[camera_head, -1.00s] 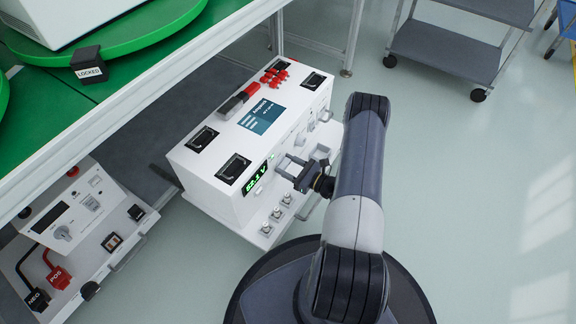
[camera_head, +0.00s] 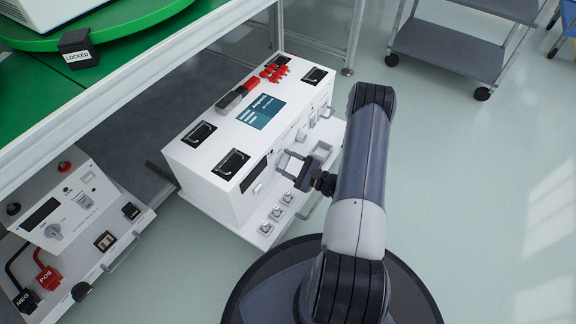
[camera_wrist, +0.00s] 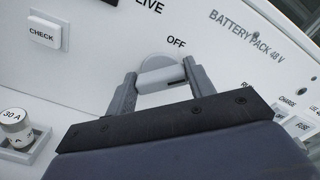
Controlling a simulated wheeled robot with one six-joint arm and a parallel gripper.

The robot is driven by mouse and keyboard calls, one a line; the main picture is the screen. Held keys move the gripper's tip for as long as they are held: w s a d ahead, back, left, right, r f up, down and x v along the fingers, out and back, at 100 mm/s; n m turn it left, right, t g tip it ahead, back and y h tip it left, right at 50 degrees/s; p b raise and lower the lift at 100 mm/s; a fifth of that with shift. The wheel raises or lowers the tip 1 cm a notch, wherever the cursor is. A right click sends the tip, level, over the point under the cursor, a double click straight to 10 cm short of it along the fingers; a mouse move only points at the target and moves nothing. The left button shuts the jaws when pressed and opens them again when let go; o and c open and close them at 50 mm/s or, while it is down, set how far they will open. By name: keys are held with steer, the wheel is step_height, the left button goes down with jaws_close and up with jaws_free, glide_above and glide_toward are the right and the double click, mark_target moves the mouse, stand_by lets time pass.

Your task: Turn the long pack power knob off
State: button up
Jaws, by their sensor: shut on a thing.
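The long pack (camera_head: 205,165) is a white box on the floor beside the bench. In the wrist view its front panel reads BATTERY PACK 48 V (camera_wrist: 247,36). The power knob (camera_wrist: 158,66) is a pale round knob just below the OFF label, with LIVE further left. My gripper (camera_head: 293,166) is at the pack's front panel. In the wrist view its two fingers (camera_wrist: 160,76) are shut on the knob, one on each side; they hide part of it. The pack's display (camera_head: 254,176) is dark.
A CHECK button (camera_wrist: 45,33) and a 30 A part (camera_wrist: 14,125) sit left of the knob. A second white unit (camera_head: 85,215) with NEG and POS leads stands at left. The green-topped bench (camera_head: 30,90) overhangs behind. A grey cart (camera_head: 440,45) stands back right; floor at right is clear.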

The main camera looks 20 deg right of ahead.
steer(key=n+b, duration=0.1)
steer(key=n, duration=0.3)
steer(key=shift+s+f+n, duration=0.1)
steer(key=shift+f+n, duration=0.05)
steer(key=shift+n, duration=0.15)
steer(key=n, duration=0.4)
steer(key=shift+a+n, duration=0.1)
steer(key=shift+n, duration=0.3)
steer(key=o, duration=1)
steer(key=p+v, duration=0.3)
steer(key=v, duration=0.7)
steer(key=shift+s+d, duration=0.25)
steer(key=shift+s, duration=0.1)
steer(key=b+x, duration=0.3)
steer(key=x, duration=0.8)
